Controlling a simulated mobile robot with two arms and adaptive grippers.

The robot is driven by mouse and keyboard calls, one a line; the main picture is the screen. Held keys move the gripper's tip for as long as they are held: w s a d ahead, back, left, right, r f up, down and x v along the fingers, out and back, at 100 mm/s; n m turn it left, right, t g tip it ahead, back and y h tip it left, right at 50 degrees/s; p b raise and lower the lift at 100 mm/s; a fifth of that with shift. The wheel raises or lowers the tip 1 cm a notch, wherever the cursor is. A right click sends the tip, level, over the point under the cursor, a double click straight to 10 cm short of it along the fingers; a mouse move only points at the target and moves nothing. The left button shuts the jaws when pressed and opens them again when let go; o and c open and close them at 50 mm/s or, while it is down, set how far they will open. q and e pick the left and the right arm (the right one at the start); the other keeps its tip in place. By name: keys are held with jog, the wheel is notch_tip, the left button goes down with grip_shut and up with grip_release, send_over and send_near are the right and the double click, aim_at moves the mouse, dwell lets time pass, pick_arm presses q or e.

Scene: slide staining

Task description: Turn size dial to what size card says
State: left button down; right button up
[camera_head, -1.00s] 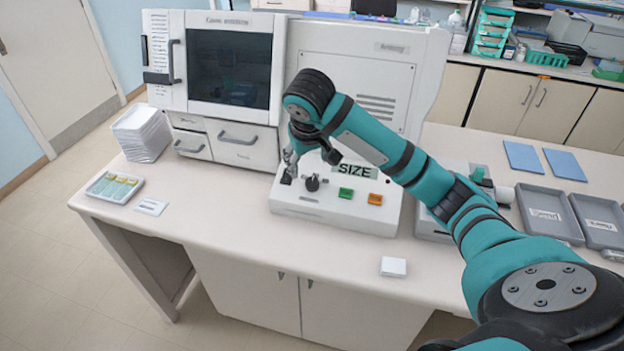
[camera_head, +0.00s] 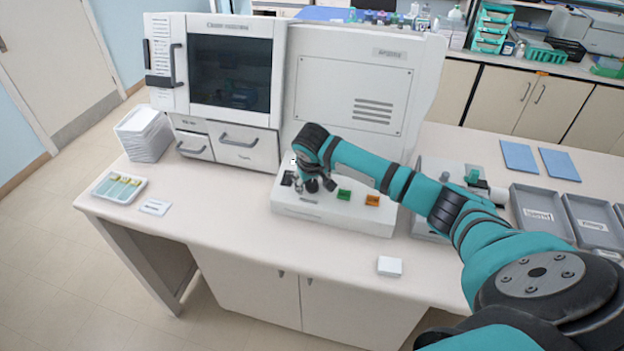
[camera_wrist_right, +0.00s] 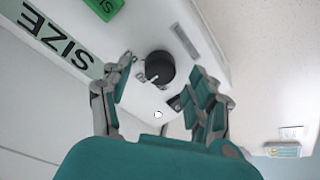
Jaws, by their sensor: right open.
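The black size dial (camera_wrist_right: 160,68) sits on the white control panel (camera_head: 345,218), and in the right wrist view it lies between and just beyond my open fingers. A light pointer mark shows on its lower left side. In the head view the dial (camera_head: 311,186) is partly hidden by my right gripper (camera_head: 314,183). In the right wrist view my right gripper (camera_wrist_right: 158,97) has its fingers apart with nothing held. The SIZE label (camera_wrist_right: 55,37) shows upside down there. No readable size card shows. My left gripper is out of view.
A green button (camera_head: 344,195) and an orange button (camera_head: 373,200) are on the panel right of the dial. A white slide tray (camera_head: 141,196) and a small card (camera_head: 155,207) lie at the left. A white block (camera_head: 389,266) lies near the front edge.

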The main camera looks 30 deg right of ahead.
jog(key=shift+x, duration=0.9)
jog(key=c, duration=1.1)
